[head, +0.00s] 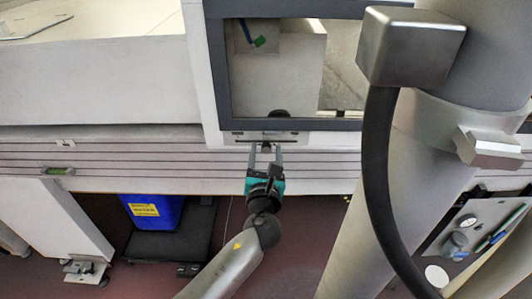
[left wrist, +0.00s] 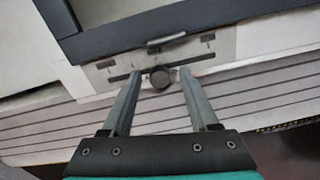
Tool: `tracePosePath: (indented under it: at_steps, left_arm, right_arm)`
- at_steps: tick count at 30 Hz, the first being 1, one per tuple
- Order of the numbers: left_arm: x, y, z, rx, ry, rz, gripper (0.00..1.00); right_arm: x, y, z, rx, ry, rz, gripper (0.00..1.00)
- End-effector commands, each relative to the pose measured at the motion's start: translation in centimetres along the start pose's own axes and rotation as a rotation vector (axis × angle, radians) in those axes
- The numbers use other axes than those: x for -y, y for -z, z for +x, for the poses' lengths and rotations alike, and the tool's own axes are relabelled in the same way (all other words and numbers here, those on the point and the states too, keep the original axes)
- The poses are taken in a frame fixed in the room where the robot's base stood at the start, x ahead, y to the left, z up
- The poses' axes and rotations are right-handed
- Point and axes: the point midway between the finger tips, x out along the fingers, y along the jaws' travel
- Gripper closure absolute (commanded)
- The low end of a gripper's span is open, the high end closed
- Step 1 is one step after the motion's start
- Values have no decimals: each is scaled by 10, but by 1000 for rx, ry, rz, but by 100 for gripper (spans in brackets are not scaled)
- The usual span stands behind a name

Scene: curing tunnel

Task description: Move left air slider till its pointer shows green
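The left air slider shows as a dark round knob (left wrist: 160,79) on a pale plate (left wrist: 222,48) with a thin dark slot, under a dark-framed window. In the head view the knob (head: 266,148) is small. My left gripper (head: 266,151) reaches up to it from below. In the left wrist view the gripper (left wrist: 161,75) is open, one finger on each side of the knob, with a gap visible on both sides. No green pointer reading can be made out on the plate. My right gripper is not in view.
The window's dark frame (head: 218,75) stands just above the plate. A grooved pale rail (head: 130,150) runs across below. A blue bin (head: 155,211) with a yellow label is at lower left. A panel with a round gauge (head: 459,239) is at lower right.

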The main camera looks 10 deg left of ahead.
Motion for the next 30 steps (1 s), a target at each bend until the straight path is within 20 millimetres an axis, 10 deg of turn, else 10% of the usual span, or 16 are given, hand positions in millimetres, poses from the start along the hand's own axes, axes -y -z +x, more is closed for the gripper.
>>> tracePosePath:
  at_steps: [16,30]
  left_arm:
    - [0,0,0,0,0,0,100]
    - [0,0,0,0,1,0,100]
  right_arm:
    - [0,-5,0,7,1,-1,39]
    - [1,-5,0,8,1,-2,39]
